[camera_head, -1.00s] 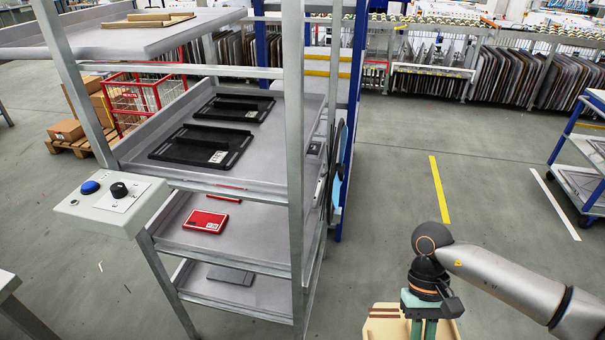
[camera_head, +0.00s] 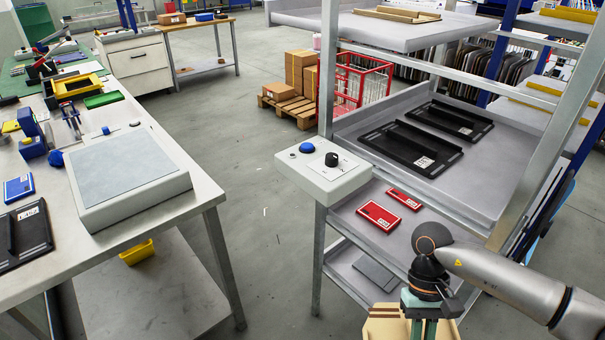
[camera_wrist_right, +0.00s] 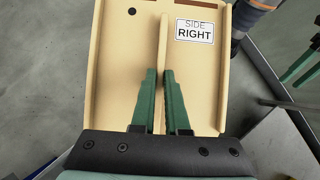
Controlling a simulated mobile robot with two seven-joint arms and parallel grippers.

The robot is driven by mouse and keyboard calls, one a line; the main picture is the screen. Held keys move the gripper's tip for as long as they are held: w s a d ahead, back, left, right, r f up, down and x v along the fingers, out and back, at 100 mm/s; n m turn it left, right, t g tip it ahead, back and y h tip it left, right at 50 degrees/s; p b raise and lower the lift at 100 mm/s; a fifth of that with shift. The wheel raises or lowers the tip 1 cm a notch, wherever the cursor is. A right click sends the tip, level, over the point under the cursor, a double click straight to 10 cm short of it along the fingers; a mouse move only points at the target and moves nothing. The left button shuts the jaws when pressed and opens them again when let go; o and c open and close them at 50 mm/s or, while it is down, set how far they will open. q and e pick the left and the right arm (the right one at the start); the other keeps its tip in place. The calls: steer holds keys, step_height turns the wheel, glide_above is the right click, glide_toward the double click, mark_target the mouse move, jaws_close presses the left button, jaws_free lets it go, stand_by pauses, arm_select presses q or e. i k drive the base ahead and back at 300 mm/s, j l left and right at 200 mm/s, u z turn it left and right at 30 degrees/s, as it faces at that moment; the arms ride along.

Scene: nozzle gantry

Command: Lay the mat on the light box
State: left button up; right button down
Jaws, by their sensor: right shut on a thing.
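The mat, a beige plate with raised side rims, a central rib and a "SIDE RIGHT" label, shows in the right wrist view (camera_wrist_right: 120,60). Only part of the mat (camera_head: 384,326) shows at the bottom of the head view. My right gripper (camera_wrist_right: 164,75) is shut on its rib and holds it. The light box (camera_head: 130,165), a pale box with a sloping grey top, sits on the table at left, its top bare. It is well left of my right gripper. Green finger-like parts, apparently my left gripper (camera_wrist_right: 301,66), show at the right edge of the wrist view, partly cut off.
The table (camera_head: 185,222) also holds a black plate (camera_head: 22,235) and several tools. A shelf rack (camera_head: 470,180) with black plates and red boxes stands at right. Its control box (camera_head: 325,180) juts toward the aisle. Open floor lies between table and rack.

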mark_target(120, 161)
steer(key=j+u, duration=0.2)
steer(key=u, duration=1)
